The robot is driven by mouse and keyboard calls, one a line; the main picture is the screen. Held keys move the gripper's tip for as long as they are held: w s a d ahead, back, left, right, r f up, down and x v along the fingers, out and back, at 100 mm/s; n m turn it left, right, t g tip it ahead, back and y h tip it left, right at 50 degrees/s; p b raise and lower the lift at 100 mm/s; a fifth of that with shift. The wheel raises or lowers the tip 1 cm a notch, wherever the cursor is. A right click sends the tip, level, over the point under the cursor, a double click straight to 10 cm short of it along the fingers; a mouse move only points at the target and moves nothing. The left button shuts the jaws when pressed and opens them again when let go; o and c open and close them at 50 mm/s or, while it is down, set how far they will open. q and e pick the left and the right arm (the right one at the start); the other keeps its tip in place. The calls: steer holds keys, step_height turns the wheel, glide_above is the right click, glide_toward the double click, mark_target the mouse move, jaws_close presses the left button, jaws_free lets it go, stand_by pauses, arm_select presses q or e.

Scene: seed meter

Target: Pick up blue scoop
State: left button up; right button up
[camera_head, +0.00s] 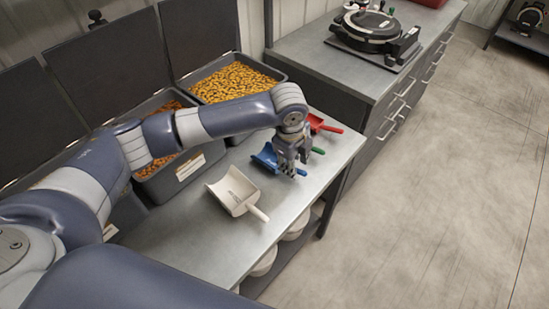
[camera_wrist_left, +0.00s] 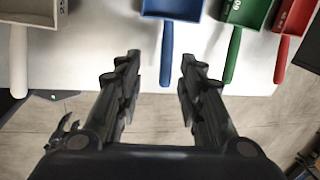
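The blue scoop (camera_head: 267,157) lies on the metal bench, partly hidden behind my left gripper (camera_head: 290,167) in the head view. In the left wrist view the blue scoop's handle (camera_wrist_left: 167,52) points down between the two open fingers of my left gripper (camera_wrist_left: 160,68). The fingers stand apart on either side of the handle, with gaps, and hold nothing. My right gripper does not show in either view.
A white scoop (camera_head: 234,190) lies to the left of the blue one. A green scoop (camera_wrist_left: 235,40) and a red scoop (camera_wrist_left: 288,40) lie to its right. Bins of yellow (camera_head: 232,81) and orange seed (camera_head: 160,112) stand behind. The bench front (camera_head: 225,245) is clear.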

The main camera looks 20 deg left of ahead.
arm_select(q)
steer(key=shift+w+a+f, duration=0.15)
steer(key=shift+w+f, duration=0.2)
steer(key=shift+f, duration=0.4)
steer(key=f+p, duration=0.1)
steer(key=f, duration=0.1)
steer(key=w+f+p, duration=0.1)
steer(key=f, duration=0.1)
steer(key=shift+w+d+f, duration=0.1)
steer(key=shift+d, duration=0.1)
steer(key=shift+f, duration=0.25)
steer(key=shift+w+f, duration=0.1)
steer(key=c, duration=0.5)
jaws_close()
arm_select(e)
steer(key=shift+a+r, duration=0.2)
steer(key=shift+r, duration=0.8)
